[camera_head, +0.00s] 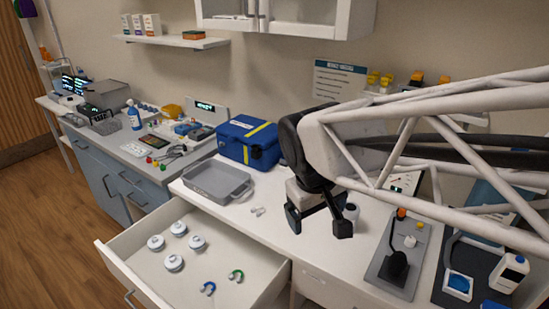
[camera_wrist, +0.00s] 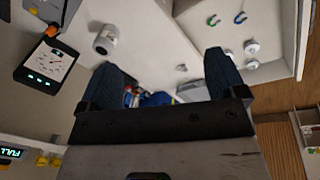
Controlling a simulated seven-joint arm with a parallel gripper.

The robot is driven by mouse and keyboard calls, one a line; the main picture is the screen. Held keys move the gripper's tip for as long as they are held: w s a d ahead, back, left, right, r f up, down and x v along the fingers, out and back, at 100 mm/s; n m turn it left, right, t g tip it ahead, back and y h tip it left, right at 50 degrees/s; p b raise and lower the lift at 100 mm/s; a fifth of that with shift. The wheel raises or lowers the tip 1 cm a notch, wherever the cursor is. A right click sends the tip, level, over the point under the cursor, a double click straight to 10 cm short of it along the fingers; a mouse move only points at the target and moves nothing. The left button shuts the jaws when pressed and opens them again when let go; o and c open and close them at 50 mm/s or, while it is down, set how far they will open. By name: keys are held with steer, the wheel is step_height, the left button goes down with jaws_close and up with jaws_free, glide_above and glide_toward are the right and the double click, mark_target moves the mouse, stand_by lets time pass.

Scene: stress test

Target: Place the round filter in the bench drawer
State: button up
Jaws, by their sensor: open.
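The bench drawer (camera_head: 124,258) is pulled open at the lower left of the head view. Several round white pieces (camera_head: 173,263) that look like round filters lie apart in it. In the wrist view the open drawer (camera_wrist: 228,25) is at the upper right, with round white pieces (camera_wrist: 251,47) inside. My gripper (camera_head: 318,222) is open and empty above the white bench, right of the drawer. Its two dark fingers also show wide apart in the wrist view (camera_wrist: 166,78). A white cylindrical object (camera_wrist: 106,39) stands near the gripper; I cannot tell whether it is a filter.
A blue mouthguard-shaped piece (camera_head: 208,288) and a green one (camera_head: 236,275) lie in the drawer. A grey tray (camera_head: 218,194) and a blue case (camera_head: 247,155) stand behind. A stand on a grey base (camera_head: 392,283) is at right. Bench between tray and gripper is mostly clear.

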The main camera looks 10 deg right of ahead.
steer(key=s+d+m+t+y, duration=0.1)
steer(key=s+d+m, duration=0.1)
steer(key=s, duration=0.5)
steer(key=shift+f+m+y, duration=0.3)
steer(key=shift+f+m, duration=0.15)
steer(key=shift+m, duration=0.25)
